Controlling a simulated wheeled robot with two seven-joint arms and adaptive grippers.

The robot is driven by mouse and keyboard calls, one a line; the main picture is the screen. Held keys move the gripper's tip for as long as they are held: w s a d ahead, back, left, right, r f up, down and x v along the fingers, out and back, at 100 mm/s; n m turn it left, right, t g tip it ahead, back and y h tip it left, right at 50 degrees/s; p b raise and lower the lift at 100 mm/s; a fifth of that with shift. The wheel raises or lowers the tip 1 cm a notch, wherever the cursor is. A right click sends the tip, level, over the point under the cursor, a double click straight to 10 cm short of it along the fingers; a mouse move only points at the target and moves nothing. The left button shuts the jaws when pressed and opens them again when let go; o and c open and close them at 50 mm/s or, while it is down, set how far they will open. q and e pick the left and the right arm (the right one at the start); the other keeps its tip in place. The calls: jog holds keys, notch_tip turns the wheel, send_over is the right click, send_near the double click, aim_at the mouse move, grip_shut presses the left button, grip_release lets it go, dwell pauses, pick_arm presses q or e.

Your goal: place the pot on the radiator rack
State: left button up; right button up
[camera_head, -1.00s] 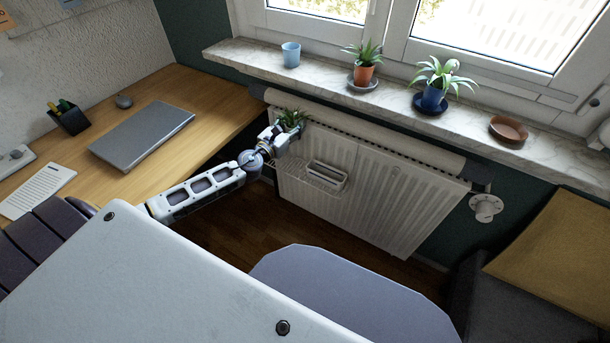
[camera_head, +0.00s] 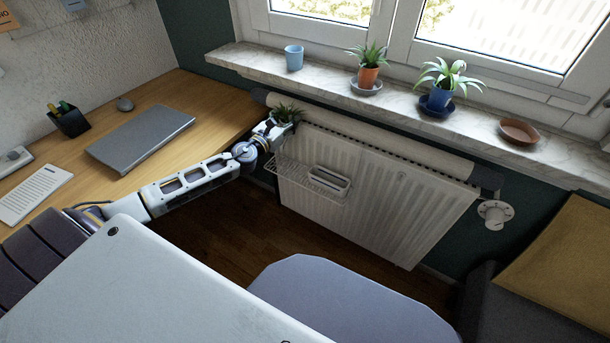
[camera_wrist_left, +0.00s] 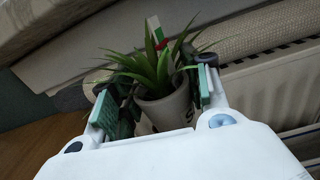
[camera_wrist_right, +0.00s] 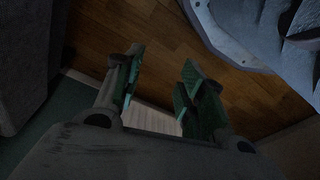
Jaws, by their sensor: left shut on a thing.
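The pot (camera_wrist_left: 168,108) is pale and holds a spiky green plant with a small white, red and green tag. My left gripper (camera_wrist_left: 155,93) has its fingers on either side of the pot and is shut on it. In the head view the plant (camera_head: 288,113) shows at the upper left end of the radiator, with my left gripper (camera_head: 272,130) just below it. The wire radiator rack (camera_head: 290,176) hangs on the radiator's front, below and to the right of the pot, apart from it. My right gripper (camera_wrist_right: 160,65) is open and empty.
A white slotted box (camera_head: 330,178) sits at the rack's right end. The radiator (camera_head: 400,205) runs under a sill (camera_head: 300,78) bearing potted plants, a blue cup and a brown saucer. The desk (camera_head: 210,95) edge is left of the pot; a grey seat (camera_head: 340,305) is below.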

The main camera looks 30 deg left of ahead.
pick_arm(q)
jog(key=shift+f, duration=0.1)
jog(key=shift+f+b, duration=1.55)
jog(key=shift+f, duration=1)
jog(key=shift+f+b, duration=1.6)
jog(key=shift+f, duration=1.15)
jog(key=shift+f+b, duration=1.1)
jog(key=shift+f, duration=0.3)
pick_arm(e)
jog(key=w+a+r+t+y, duration=0.1)
jog(key=w+a+r+t, duration=0.1)
jog(key=r, duration=0.4)
jog(key=shift+a+r+t+y, duration=0.3)
jog(key=shift+a, duration=0.3)
pick_arm(q)
jog(key=shift+f+b, duration=0.15)
jog(key=shift+b, duration=0.15)
pick_arm(e)
jog(key=shift+f, duration=0.15)
